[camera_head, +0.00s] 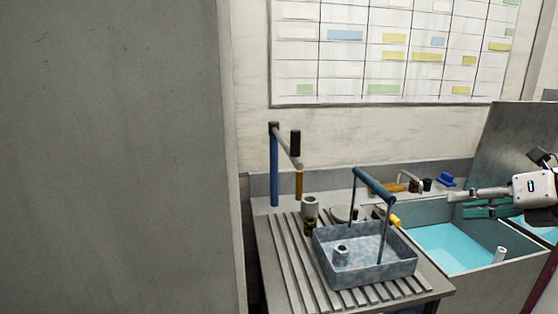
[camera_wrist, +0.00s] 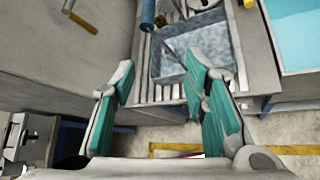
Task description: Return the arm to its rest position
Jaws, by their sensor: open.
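My gripper (camera_head: 468,202) is at the right in the head view, above the sink side and pointing left. In the wrist view my gripper (camera_wrist: 160,78) shows two teal-padded fingers spread apart with nothing between them. A jointed arm on a blue post (camera_head: 274,170) stands at the back left of the slatted worktop. Its grey bar (camera_head: 287,150) reaches right and carries a black cylinder (camera_head: 295,143) and a hanging tan cylinder (camera_head: 299,185). My gripper is well to its right, not touching it. Part of a similar bar with a yellow end (camera_wrist: 82,22) shows in the wrist view.
A blue-grey tray (camera_head: 345,280) with a tall blue-topped handle (camera_head: 374,185) sits on the slatted worktop (camera_head: 290,270). Small metal cylinders (camera_head: 310,207) stand behind it. A sink with turquoise water (camera_head: 450,245) lies to the right. A grey wall (camera_head: 110,150) fills the left.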

